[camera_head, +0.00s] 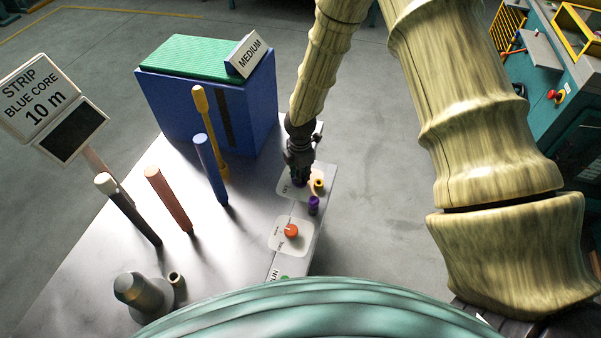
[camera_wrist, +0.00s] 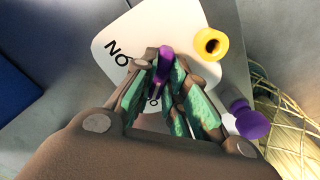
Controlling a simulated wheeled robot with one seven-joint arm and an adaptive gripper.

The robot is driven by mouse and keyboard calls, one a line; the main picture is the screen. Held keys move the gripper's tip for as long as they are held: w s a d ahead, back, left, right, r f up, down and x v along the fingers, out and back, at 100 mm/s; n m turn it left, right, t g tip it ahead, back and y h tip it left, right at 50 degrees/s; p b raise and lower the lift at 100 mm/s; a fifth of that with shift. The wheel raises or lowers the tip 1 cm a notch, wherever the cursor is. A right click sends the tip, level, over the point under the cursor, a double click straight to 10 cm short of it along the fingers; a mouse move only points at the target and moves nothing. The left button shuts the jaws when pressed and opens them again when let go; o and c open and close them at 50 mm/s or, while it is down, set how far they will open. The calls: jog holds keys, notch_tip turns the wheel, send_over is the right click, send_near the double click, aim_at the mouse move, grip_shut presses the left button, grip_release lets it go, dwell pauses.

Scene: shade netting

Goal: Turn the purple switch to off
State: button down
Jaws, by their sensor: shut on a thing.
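The purple switch (camera_wrist: 163,60) is a narrow purple handle on a white label plate (camera_wrist: 125,25). My gripper (camera_wrist: 165,77) is shut on it, with the green-padded fingers on either side. The plate shows the letters "NO" beside the fingers; other lettering is mostly covered by them. In the head view my gripper (camera_head: 299,165) points down onto the plate, and only a little of the purple switch (camera_head: 299,183) shows below it. Its exact turn angle is hard to tell.
A yellow ring-ended peg (camera_wrist: 211,43) and a separate purple knob (camera_wrist: 250,122) stand close by the fingers. An orange knob (camera_head: 291,231) sits on another plate. Upright rods, including a blue one (camera_head: 210,170), and a blue box (camera_head: 185,105) stand to the left.

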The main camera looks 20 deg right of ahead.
jog(key=shift+w, duration=0.1)
dwell(0.3)
jog(key=c, duration=1.4)
grip_release()
jog(key=shift+c, duration=0.2)
jog(key=shift+r, duration=0.15)
notch_tip(320, 180, up, 12)
